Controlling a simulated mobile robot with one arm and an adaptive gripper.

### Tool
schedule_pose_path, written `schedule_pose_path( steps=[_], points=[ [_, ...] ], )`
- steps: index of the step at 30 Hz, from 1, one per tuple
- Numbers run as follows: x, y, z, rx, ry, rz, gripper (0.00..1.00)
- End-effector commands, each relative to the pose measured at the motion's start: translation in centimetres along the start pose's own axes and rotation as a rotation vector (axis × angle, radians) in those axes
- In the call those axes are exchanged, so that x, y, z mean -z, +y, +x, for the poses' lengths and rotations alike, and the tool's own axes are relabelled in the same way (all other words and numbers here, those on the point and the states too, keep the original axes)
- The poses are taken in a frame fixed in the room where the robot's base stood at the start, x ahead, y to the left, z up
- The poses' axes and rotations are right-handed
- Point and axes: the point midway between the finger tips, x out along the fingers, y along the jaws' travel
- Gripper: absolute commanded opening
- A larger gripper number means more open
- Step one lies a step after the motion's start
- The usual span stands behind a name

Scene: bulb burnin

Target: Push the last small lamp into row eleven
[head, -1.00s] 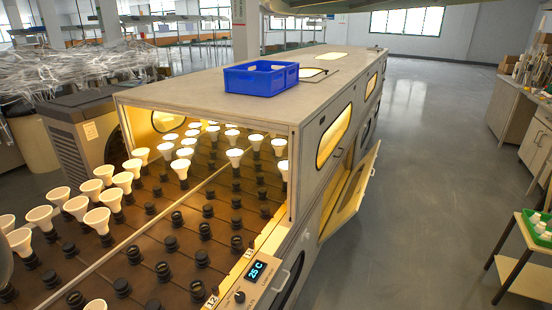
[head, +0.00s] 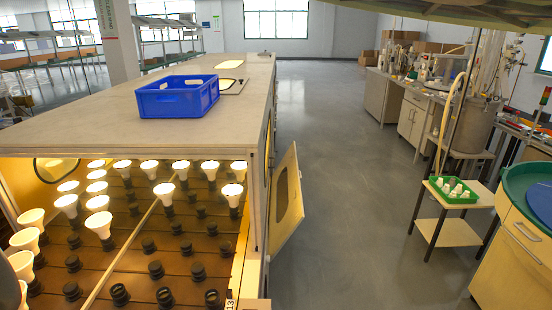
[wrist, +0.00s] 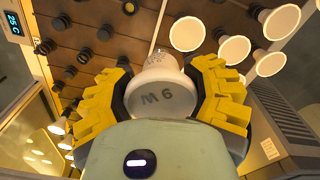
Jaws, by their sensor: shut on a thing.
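In the wrist view my gripper (wrist: 165,85) has its yellow padded fingers closed on both sides of a white lamp (wrist: 165,98), whose marking appears upside down. The lamp is held in front of the brown socket board (wrist: 120,45), and whether it touches a socket cannot be told. In the head view the board (head: 130,265) carries lines of black sockets, several empty and several filled with white lamps (head: 98,228). A row label, seemingly 13 (head: 229,304), shows at the bottom edge. I cannot make out a label for row eleven. My gripper is not clearly visible in the head view.
A blue crate (head: 178,98) stands on the cabinet roof (head: 80,125). A cabinet door (head: 287,205) hangs open on the right side. A green tray (head: 455,197) of small white pieces sits on a small side table. The floor between is clear.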

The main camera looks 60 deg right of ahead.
Motion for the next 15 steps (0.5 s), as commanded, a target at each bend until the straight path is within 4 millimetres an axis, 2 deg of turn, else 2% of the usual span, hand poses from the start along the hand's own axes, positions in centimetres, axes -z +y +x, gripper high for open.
schedule_pose_path(
  steps=[1,8,15],
  points=[
    [-0.5,-0.4,1.2,-0.003,0.000,0.022,0.18],
    [-3.1,-1.8,5.8,-0.001,0.003,0.142,0.18],
    [-7.3,-2.7,11.0,-0.003,-0.001,0.277,0.18]
  ],
)
